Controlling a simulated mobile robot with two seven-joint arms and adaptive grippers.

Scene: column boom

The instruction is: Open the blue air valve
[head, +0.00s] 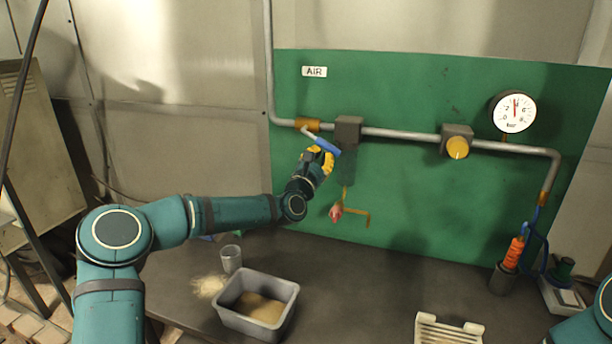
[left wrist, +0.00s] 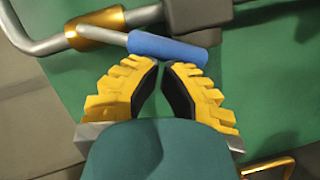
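The blue air valve handle (head: 327,146) is a blue sleeve on a grey rod, below the pipe and under the AIR sign (head: 314,71). It slants down to the right in the head view. In the left wrist view the blue sleeve (left wrist: 168,50) lies across the picture, just beyond my fingertips. My left gripper (head: 322,158) has yellow fingers. In the left wrist view its fingertips (left wrist: 161,65) are nearly together, with nothing seen between them. They are at the sleeve's lower edge; I cannot tell whether they touch it. My right gripper is out of view.
The pipe has a brass fitting (head: 307,125), a grey block (head: 348,130), a yellow knob (head: 457,148) and a gauge (head: 514,111). A red-handled brass tap (head: 337,212) hangs below. A grey bin (head: 257,321), a cup (head: 231,258) and a white rack (head: 448,331) stand on the bench.

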